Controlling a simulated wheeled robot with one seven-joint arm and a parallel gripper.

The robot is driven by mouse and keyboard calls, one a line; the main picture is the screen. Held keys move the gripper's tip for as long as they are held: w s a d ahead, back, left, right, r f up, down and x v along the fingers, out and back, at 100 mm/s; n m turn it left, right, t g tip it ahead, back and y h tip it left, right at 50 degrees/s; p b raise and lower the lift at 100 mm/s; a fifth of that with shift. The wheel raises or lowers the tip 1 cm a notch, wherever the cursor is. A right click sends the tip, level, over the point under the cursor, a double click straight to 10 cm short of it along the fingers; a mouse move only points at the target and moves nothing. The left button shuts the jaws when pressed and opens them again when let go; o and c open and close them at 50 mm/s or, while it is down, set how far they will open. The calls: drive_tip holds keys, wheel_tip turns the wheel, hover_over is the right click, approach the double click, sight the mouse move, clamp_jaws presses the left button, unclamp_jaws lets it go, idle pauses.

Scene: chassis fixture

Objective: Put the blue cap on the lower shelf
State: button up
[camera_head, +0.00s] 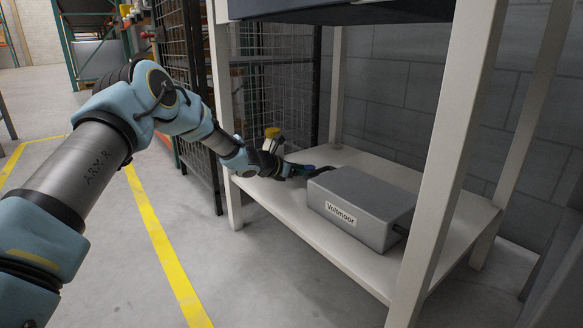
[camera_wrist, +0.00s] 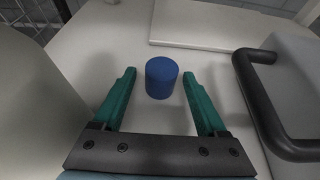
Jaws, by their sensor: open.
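The blue cap (camera_wrist: 161,78) is a short cylinder standing upright on the pale lower shelf (camera_head: 282,201), seen in the wrist view. My gripper (camera_wrist: 158,76) is open, with one green finger on each side of the cap. Gaps show between the cap and both fingers, and nothing is held. In the head view my gripper (camera_head: 300,170) reaches in over the lower shelf's left part, behind the grey box. I cannot clearly make out the cap there. The shelf's bare surface also shows in the wrist view (camera_wrist: 95,50).
The grey "Voltmoor" box (camera_head: 346,217) sits on the shelf; a dark handle (camera_wrist: 257,100) stands close right of my gripper in the wrist view. White shelf posts (camera_head: 449,160) and the upper level (camera_head: 340,12) frame the space. A raised pale board (camera_wrist: 215,28) lies beyond the cap.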

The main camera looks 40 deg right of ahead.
drive_tip(key=p+v, duration=0.3)
drive_tip(key=v, duration=0.6)
drive_tip(key=shift+s+a+r, duration=0.1)
drive_tip(key=shift+a+r, duration=0.05)
drive_tip(key=shift+r, duration=0.1)
drive_tip(key=shift+a+p, duration=0.3)
drive_tip(key=shift+a, duration=0.05)
drive_tip(key=shift+a+r, duration=0.1)
drive_tip(key=shift+a, duration=0.05)
drive_tip(key=s+a+r+m+y, duration=0.2)
drive_tip(key=a+m, duration=0.4)
drive_tip(key=a, duration=1.3)
drive_tip(key=s+a+r+m+t+y, duration=0.1)
drive_tip(key=s+a+m+y, duration=0.3)
drive_tip(key=a, duration=1.5)
drive_tip(key=s+a+r+m+t+y, duration=0.1)
drive_tip(key=s+a+r+m+y, duration=0.2)
drive_tip(key=a, duration=1.7)
drive_tip(key=s+m+y, duration=0.1)
drive_tip(key=m+y, duration=0.3)
drive_tip(key=m, duration=0.1)
drive_tip(key=shift+m, duration=0.3)
drive_tip(key=shift+s+r, duration=0.1)
drive_tip(key=shift+r, duration=0.05)
